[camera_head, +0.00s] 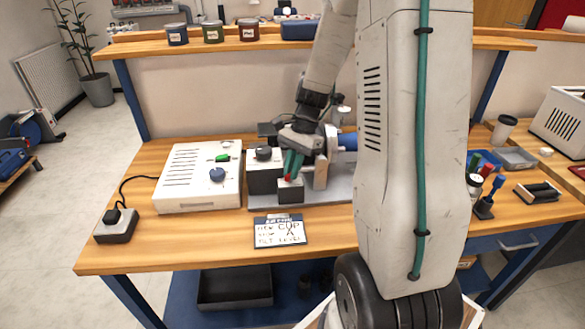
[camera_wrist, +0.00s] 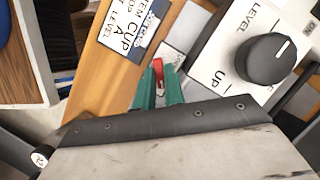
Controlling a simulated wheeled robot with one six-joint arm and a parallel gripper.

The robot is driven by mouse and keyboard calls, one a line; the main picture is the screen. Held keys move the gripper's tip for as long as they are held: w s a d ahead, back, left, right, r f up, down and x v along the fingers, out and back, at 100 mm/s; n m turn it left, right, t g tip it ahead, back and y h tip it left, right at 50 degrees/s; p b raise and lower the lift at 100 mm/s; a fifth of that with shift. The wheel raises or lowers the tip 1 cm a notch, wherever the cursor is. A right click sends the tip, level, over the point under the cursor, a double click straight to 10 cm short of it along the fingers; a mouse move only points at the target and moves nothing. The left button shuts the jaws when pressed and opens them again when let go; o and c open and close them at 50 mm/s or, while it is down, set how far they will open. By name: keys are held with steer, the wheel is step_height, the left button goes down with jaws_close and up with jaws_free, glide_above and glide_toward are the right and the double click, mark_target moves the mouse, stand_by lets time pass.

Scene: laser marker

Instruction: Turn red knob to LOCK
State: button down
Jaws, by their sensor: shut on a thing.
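My gripper (camera_head: 291,164) reaches down to the laser marker on the workbench, and its two green fingers also show in the wrist view (camera_wrist: 158,88). The fingers are shut on the red knob (camera_wrist: 158,68), which sits on a low block at the front of the marker. In the head view only a small part of the red knob (camera_head: 288,177) shows below the fingertips. A white plate with lettering (camera_wrist: 180,55) lies beside the knob; the fingers hide part of it, and I cannot read LOCK there.
A black LEVEL/UP knob (camera_wrist: 270,58) stands close beside my fingers. A white box (camera_head: 198,190) with a blue knob and green switch is to the left. A sign card (camera_head: 280,231) lies in front. Marker pens (camera_head: 490,180) stand to the right.

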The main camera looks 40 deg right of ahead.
steer(key=n, duration=0.1)
steer(key=n+g, duration=0.1)
steer(key=n, duration=0.2)
steer(key=shift+w+n+g+h, duration=0.25)
steer(key=shift+n+g+h, duration=0.05)
steer(key=n, duration=0.2)
steer(key=n+g+h, duration=0.1)
steer(key=n, duration=0.1)
steer(key=shift+w+a+n, duration=0.15)
steer(key=shift+n, duration=0.25)
steer(key=c, duration=1.8)
jaws_free()
steer(key=shift+o, duration=0.2)
steer(key=v, duration=0.8)
steer(key=shift+w+a, duration=0.15)
step_height(320, 180, up, 7)
